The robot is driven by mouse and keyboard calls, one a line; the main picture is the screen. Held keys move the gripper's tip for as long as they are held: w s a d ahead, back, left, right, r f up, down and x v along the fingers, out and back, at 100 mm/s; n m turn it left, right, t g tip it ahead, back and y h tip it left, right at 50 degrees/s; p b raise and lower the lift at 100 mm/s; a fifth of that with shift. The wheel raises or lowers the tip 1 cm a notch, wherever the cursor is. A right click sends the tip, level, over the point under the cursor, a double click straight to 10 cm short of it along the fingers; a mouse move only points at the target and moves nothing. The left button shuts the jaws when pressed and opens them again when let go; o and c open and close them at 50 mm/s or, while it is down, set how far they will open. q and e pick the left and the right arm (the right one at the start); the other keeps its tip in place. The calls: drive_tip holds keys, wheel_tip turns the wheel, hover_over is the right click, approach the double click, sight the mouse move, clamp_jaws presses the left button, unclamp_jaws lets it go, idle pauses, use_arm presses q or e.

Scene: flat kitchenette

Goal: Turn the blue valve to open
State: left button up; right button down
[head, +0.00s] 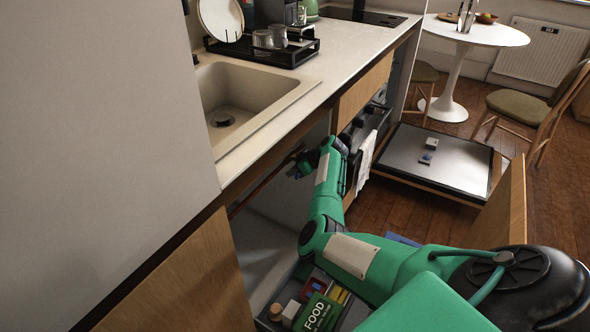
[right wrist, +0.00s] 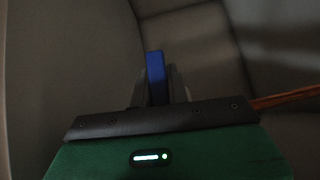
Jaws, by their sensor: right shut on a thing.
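The blue valve handle (right wrist: 156,75) shows in the right wrist view as an upright blue bar between the two grey fingers of my right gripper (right wrist: 157,88). The fingers are shut on it from both sides. In the head view my green right arm reaches into the open cabinet under the sink, and my right gripper (head: 296,165) is a small dark shape there. The valve cannot be made out in the head view. A copper pipe (right wrist: 288,97) runs to the right of the gripper in the right wrist view. My left gripper is not in view.
The counter with the sink (head: 232,105) overhangs the cabinet. An open wooden cabinet door (head: 505,210) stands right of my arm. A drawer below holds a green food box (head: 318,312) and other items. A lowered appliance door (head: 450,165) lies farther back. The cabinet interior is dark.

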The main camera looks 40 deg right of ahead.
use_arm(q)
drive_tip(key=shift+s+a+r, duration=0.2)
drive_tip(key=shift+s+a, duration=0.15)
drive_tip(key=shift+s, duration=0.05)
use_arm(e)
drive_tip(key=shift+s+a+r+m+g+y, duration=0.1)
drive_tip(key=shift+s+a+m+g+y, duration=0.1)
drive_tip(key=shift+a+m+y, duration=0.4)
drive_tip(key=shift+s+a+r+m+g+y, duration=0.15)
drive_tip(key=shift+m+g+y, duration=0.1)
drive_tip(key=shift+y, duration=0.6)
drive_tip(key=shift+s+a+r+m+g+y, duration=0.15)
drive_tip(key=shift+a+m+y, duration=0.25)
drive_tip(key=shift+y, duration=0.35)
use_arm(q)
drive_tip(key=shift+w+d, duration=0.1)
use_arm(e)
drive_tip(key=shift+d, duration=0.1)
drive_tip(key=c, duration=1.4)
unclamp_jaws()
drive_tip(key=shift+o, duration=0.2)
